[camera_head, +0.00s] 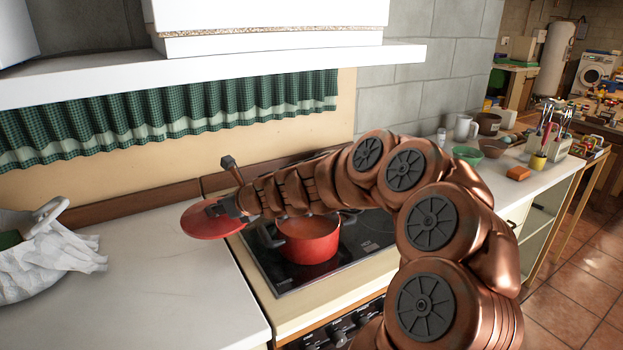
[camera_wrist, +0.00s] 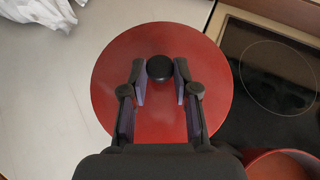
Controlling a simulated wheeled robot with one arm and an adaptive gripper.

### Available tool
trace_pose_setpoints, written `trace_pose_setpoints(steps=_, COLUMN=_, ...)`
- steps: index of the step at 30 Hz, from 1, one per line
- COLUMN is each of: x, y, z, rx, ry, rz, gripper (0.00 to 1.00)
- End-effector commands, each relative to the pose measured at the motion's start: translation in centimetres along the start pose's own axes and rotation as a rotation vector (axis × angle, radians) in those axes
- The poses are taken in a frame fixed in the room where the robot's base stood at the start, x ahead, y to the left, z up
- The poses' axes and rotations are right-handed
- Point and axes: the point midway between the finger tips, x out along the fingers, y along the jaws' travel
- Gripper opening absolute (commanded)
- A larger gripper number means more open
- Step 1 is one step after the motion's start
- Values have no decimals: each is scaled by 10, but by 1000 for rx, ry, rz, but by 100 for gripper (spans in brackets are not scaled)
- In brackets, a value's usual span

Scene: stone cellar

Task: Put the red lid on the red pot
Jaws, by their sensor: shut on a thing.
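The red lid (camera_head: 208,222) is round with a black knob, and my gripper (camera_head: 222,207) is shut on that knob. In the wrist view the lid (camera_wrist: 160,45) fills the middle, with the knob (camera_wrist: 160,68) between the fingers of my gripper (camera_wrist: 160,82). The lid is to the left of the red pot (camera_head: 308,243), around the seam between the white counter and the cooktop. The pot stands on the black cooktop, with my arm passing over part of its top. In the wrist view only a piece of the pot (camera_wrist: 285,165) shows at the lower right.
The black cooktop (camera_head: 282,270) lies around the pot. Bowls (camera_head: 467,155), mugs and an orange block (camera_head: 518,173) stand on the right counter. A hood shelf (camera_head: 220,68) hangs above.

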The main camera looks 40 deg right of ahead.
Motion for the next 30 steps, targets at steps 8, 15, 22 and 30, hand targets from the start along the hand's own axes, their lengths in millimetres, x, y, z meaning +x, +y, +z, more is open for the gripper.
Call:
trace_pose_setpoints(steps=8, x=-37, y=-72, z=16, rx=-63, ry=1, rz=111, gripper=0)
trace_pose_setpoints(steps=15, x=-88, y=-126, z=1, rx=-130, ry=1, rz=234, gripper=0)
trace_pose_setpoints(steps=22, x=-142, y=-156, z=-27, rx=-190, ry=0, rz=349, gripper=0)
trace_pose_setpoints(steps=30, x=-171, y=-165, z=-45, rx=-224, ry=0, rz=406, gripper=0)
